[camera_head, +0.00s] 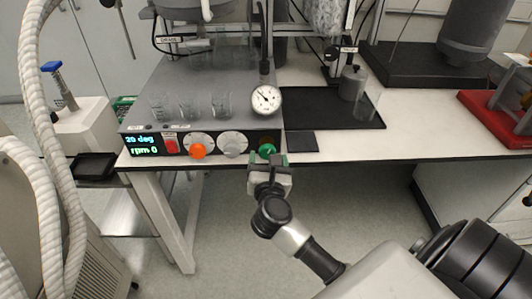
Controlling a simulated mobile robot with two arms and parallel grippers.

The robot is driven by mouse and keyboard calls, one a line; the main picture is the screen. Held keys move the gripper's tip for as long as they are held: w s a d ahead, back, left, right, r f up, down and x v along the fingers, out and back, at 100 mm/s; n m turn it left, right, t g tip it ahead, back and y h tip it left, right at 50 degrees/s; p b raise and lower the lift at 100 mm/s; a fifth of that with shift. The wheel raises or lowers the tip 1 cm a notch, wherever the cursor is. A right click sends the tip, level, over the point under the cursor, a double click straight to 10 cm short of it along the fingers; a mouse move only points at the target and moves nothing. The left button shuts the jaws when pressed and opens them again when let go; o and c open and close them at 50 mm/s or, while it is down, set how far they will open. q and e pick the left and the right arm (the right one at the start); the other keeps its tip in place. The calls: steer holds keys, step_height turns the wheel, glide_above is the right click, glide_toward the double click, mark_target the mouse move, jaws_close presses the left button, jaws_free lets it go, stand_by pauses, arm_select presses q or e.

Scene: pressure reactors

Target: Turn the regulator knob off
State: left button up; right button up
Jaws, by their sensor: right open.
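The regulator (200,143) is a grey box with a front panel, standing near the table's front edge. Its panel has a lit display reading "20 deg" and "rpm 0", a red switch (171,146), an orange knob (198,151), a grey dial (233,144) and a green knob (267,151) at the right end. Which one is the regulator knob is not labelled legibly. My right gripper (268,161) is open, right at the green knob, with its fingertips just below and around it. Contact cannot be told. My left gripper does not show.
Several glass beakers (190,106) stand on the box, and a pressure gauge (266,99) rises behind the green knob. A black tray (310,105) with a metal cylinder lies to the right. White hoses (50,130) hang at the left.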

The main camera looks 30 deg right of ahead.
steer(key=shift+x, duration=1.2)
steer(key=c, duration=0.9)
